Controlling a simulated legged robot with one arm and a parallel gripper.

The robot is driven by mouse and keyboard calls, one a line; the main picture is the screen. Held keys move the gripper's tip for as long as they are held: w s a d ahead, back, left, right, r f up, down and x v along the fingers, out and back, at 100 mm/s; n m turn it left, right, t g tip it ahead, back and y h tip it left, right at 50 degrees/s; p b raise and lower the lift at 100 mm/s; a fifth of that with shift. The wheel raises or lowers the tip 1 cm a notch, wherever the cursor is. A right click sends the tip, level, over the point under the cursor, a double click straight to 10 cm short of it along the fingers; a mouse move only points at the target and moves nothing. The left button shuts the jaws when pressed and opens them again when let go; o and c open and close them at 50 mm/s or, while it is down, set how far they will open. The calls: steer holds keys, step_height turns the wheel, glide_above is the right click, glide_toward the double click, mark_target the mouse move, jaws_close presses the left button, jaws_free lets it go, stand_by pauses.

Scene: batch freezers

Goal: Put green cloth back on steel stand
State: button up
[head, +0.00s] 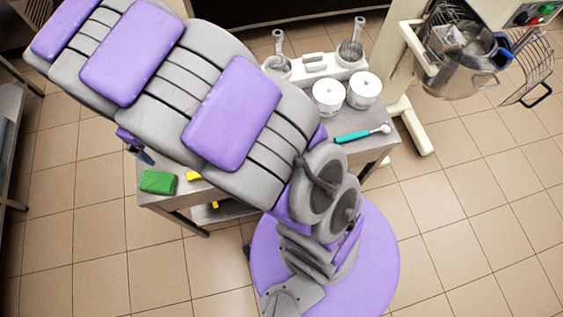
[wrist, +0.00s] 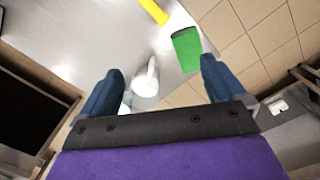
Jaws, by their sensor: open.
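The green cloth (head: 157,181) is a small block-like piece at the left end of the steel stand (head: 372,150) in the head view. In the wrist view the green cloth (wrist: 186,49) lies at the edge of the steel top (wrist: 100,32), beside the floor tiles. I cannot tell whether all of it rests on the top. My gripper (wrist: 160,85) is open, with two blue fingers apart and nothing gripped. The cloth is beyond the fingertips, towards the right one. In the head view my arm covers the middle of the stand and most of my gripper.
A yellow-handled tool (wrist: 154,11) lies near the cloth. Two white tubs (head: 328,97), a white holder with metal scoops (head: 316,66) and a teal-handled scoop (head: 356,135) stand or lie on the stand's right part. A machine with a steel bowl (head: 463,65) stands at right. Tiled floor is clear at lower right.

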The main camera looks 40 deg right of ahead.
steer(key=s+d+r+m, duration=0.4)
steer(key=s+d+r, duration=0.5)
steer(key=s+d, duration=0.3)
steer(key=s+d+r+m, duration=0.1)
steer(key=s+d, duration=0.3)
steer(key=s, duration=0.4)
steer(key=s+d+r+m+g, duration=0.1)
steer(key=s+d+m, duration=0.1)
steer(key=s, duration=0.5)
steer(key=shift+s+d+g, duration=0.3)
steer(key=shift+s+d, duration=0.1)
steer(key=shift+d, duration=0.5)
steer(key=shift+r, duration=0.1)
